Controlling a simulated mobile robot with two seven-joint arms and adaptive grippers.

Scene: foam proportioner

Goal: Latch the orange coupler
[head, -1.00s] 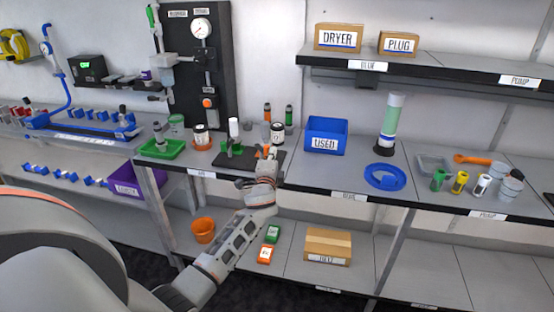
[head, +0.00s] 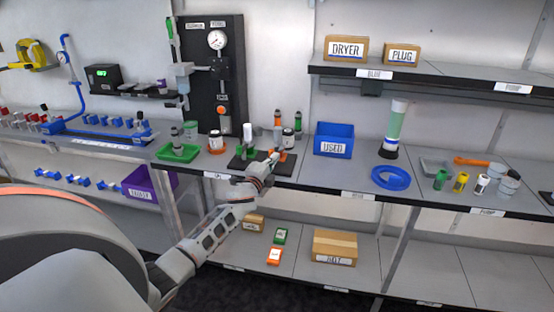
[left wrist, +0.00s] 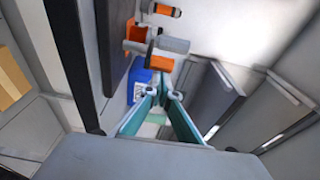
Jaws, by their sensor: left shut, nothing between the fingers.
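My left gripper (head: 272,157) reaches over the shelf front to the black mat (head: 240,163). It is shut and empty. In the left wrist view its teal fingers (left wrist: 162,94) point toward orange-and-grey parts, with a visible gap before them. An orange collar (left wrist: 160,63) sits beside a grey cylinder (left wrist: 173,45); this may be the orange coupler, but I cannot tell for sure, nor whether it is latched. In the head view a white upright cylinder (head: 247,132) stands on the mat, and the gripper hides part of the mat. My right gripper is not in view.
A green tray (head: 178,152) is to the left, a blue USED bin (head: 334,139) to the right. A black gauge panel (head: 235,80) stands behind.

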